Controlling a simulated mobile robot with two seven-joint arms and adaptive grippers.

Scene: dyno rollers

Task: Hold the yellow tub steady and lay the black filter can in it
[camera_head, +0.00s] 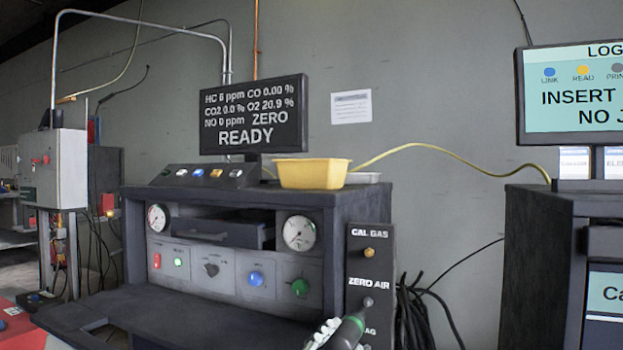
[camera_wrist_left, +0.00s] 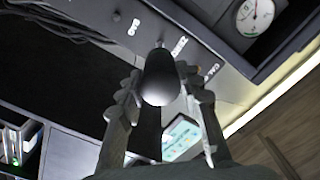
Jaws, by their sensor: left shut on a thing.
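The yellow tub (camera_head: 312,174) sits upright on top of the dark analyser cabinet, near its front right in the head view. No gripper touches it. My left gripper (camera_wrist_left: 160,92) is shut on a dark, round-ended cylinder, which looks like the black filter can (camera_wrist_left: 160,76). My right gripper is in neither view.
A dark display (camera_head: 254,115) and a button console (camera_head: 205,175) stand left of the tub. A small silver tray (camera_head: 364,178) lies behind it at the right. The cabinet's side panel (camera_head: 369,285) has knobs. A dark workstation (camera_head: 540,260) stands at the right.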

